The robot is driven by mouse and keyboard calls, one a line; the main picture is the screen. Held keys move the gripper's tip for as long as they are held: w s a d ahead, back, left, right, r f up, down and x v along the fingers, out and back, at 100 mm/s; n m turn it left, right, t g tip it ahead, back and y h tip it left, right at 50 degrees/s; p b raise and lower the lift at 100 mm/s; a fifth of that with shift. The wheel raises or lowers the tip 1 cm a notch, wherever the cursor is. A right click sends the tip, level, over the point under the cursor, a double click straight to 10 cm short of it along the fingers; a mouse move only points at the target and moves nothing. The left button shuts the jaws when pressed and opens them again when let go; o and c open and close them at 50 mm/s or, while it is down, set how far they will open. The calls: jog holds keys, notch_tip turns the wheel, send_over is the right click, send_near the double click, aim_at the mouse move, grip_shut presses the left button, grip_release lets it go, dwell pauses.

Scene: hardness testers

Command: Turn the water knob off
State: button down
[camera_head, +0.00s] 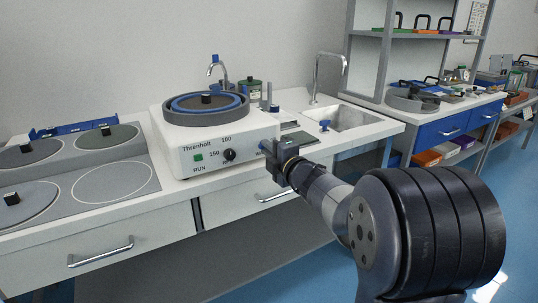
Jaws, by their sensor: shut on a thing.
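The white polishing machine (232,139) stands on the bench, with a round grey and blue bowl on top. Its front has a green button (198,157) and a black dial (229,155). My gripper (268,149) is at the right end of this front panel, its dark jaws pointing at the machine. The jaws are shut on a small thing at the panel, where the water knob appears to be. The gripper hides most of it, so its turn position cannot be made out. A curved tap with a blue top (216,67) stands behind the bowl.
A sink (352,117) with a tall faucet (328,68) and a blue-topped fitting (325,125) lie right of the machine. Grinding discs (106,136) are on the left. Drawer handles (101,252) stick out below the bench top. Open floor lies at the right.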

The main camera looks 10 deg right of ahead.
dwell(0.4)
jog(key=c, duration=1.5)
grip_release()
jog(key=shift+o, duration=0.2)
jog(key=shift+s, duration=0.1)
jog(key=p+v, duration=0.1)
jog(key=v, duration=0.9)
jog(key=shift+s+p, duration=0.3)
jog(key=shift+p, duration=0.1)
jog(key=shift+w, duration=0.1)
